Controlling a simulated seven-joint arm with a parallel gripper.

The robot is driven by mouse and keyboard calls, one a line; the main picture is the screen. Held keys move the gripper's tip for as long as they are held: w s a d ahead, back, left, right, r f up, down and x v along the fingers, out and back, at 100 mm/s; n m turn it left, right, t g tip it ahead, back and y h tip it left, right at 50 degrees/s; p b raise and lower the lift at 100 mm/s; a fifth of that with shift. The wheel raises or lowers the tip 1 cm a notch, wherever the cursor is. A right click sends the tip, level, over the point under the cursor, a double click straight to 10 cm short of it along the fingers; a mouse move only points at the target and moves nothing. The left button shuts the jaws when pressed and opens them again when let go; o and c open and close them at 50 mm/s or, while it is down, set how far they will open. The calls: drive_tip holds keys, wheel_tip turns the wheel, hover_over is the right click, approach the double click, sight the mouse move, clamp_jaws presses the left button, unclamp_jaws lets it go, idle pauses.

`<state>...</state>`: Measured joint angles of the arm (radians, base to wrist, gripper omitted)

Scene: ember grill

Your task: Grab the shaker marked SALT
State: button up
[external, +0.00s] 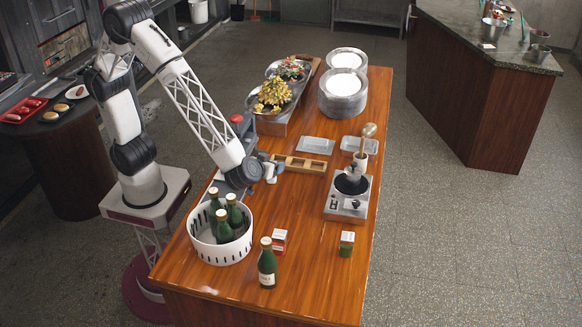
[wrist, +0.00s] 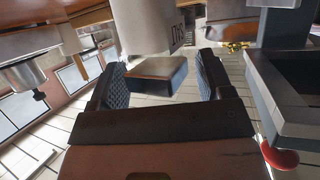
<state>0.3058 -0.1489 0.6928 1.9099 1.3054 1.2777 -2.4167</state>
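My gripper (external: 262,170) is low over the left edge of the wooden table, left of a wooden compartment box (external: 303,164). In the wrist view my two textured fingertips (wrist: 164,80) are spread apart. A brown-topped, metallic-looking block (wrist: 157,70) shows between them, with a gap at the right finger.
A white basket (external: 220,248) holds several green bottles, and another bottle (external: 267,265) stands beside it. A metal appliance (external: 348,195) is at the right edge. Food trays (external: 272,122), grey trays (external: 316,145) and stacked plates (external: 343,100) occupy the back.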

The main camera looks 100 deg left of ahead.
clamp_jaws()
drive_tip(key=shift+r, duration=5)
